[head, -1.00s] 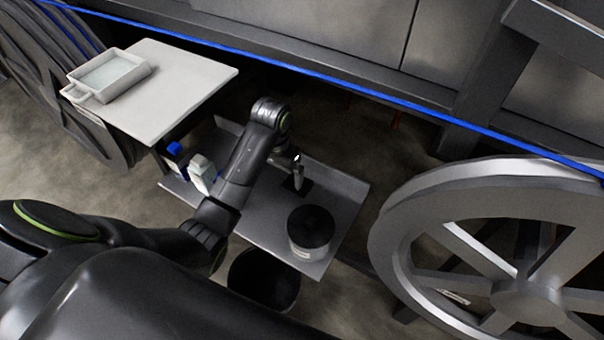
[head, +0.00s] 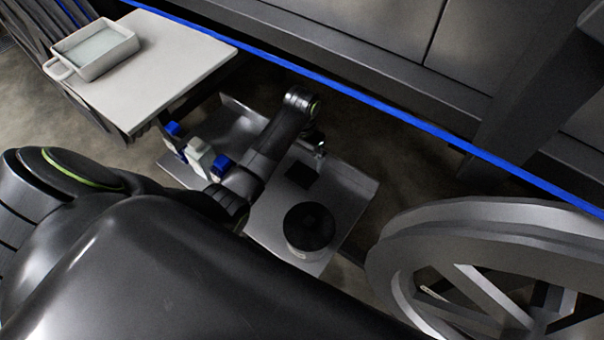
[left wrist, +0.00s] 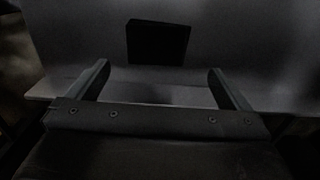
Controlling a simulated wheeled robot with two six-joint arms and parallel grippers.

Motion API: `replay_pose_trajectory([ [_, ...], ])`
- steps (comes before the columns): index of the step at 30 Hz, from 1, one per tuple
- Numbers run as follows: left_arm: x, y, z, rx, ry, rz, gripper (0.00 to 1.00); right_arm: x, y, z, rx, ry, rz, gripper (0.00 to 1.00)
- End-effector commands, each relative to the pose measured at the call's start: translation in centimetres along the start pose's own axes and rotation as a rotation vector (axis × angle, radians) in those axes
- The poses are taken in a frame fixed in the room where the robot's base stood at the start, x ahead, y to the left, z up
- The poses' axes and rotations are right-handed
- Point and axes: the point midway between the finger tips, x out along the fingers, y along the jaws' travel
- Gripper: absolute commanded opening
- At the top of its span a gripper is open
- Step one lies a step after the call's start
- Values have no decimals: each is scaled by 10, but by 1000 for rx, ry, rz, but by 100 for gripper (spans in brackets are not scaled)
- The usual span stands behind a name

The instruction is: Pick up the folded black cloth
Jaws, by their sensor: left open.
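The folded black cloth (head: 301,174) is a small dark square lying flat on the grey metal tray (head: 262,215). In the left wrist view the cloth (left wrist: 158,43) shows beyond the fingertips, near the top middle. My left gripper (head: 318,152) is above the tray, just beyond the cloth in the head view. In the left wrist view its two fingers (left wrist: 159,72) are wide apart with nothing between them. The gripper is apart from the cloth. My right gripper is in neither view.
A round container with a black top (head: 309,227) stands on the tray near the cloth. White and blue bottles (head: 198,155) stand at the tray's left. A white table (head: 182,55) holds a white dish (head: 96,48).

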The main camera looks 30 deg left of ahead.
Motion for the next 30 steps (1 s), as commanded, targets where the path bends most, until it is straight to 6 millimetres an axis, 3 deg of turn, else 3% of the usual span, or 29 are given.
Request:
replay_pose_trajectory([
  [7, 22, 0, 0, 0, 0, 0, 100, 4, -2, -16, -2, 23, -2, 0],
  [18, 69, 3, 5, 0, -1, 0, 100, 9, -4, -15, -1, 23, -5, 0],
  [26, 72, 3, 4, 0, 2, -1, 100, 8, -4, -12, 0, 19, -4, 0],
  [30, 72, 3, 4, 0, 1, -1, 86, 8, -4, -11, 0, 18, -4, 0],
])
